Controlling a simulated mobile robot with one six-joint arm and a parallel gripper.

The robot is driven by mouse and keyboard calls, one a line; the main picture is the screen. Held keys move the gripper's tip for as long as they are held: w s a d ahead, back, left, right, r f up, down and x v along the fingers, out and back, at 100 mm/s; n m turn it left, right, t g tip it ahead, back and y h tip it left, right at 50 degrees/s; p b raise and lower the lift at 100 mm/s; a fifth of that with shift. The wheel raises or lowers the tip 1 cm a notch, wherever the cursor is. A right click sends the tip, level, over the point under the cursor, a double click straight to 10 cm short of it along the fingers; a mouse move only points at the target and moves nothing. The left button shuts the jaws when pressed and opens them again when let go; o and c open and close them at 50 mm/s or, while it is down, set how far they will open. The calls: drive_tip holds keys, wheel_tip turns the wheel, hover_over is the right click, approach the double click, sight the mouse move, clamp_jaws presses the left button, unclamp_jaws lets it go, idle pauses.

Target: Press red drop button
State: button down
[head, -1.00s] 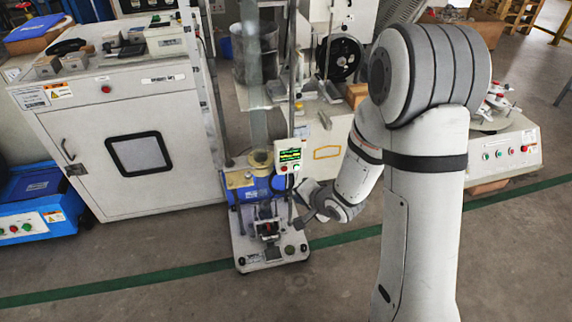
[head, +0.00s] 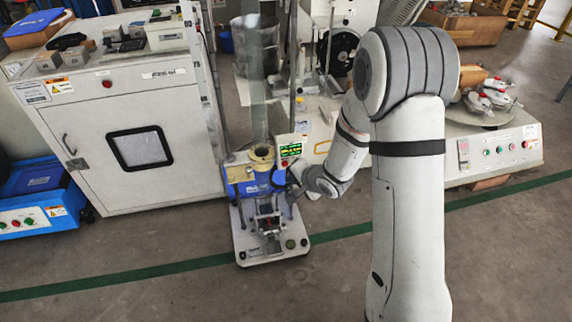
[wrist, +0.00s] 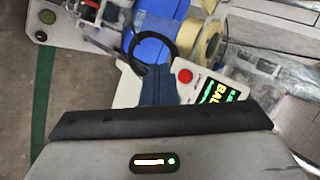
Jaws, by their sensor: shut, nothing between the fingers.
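The red button (wrist: 185,76) is a small round cap on a white control box, beside a lit green display (wrist: 212,92) in the wrist view. My gripper (head: 291,194) is shut and empty, just below and beside the box. In the wrist view its dark fingers (wrist: 157,72) point to the left of the button, apart from it in the picture. Their depth is hard to judge.
A blue clamp part (wrist: 152,35) and a pale ring (wrist: 208,42) of the tester lie close by. A clear vertical tube (head: 257,90) rises above it. A white cabinet (head: 135,150) stands left, and another machine (head: 500,148) right. The floor in front is clear.

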sight(285, 164)
drive_tip(key=shift+w+a+p, duration=0.2)
drive_tip(key=shift+w+p, duration=0.25)
drive_tip(key=shift+w, duration=0.25)
drive_tip(key=shift+w+a+p, duration=0.2)
drive_tip(key=shift+w+p, duration=0.2)
drive_tip(key=shift+w, duration=0.25)
idle(1.1)
drive_tip(key=shift+w+a+p, duration=0.1)
drive_tip(key=shift+w+p, duration=0.3)
drive_tip(key=shift+p, duration=0.15)
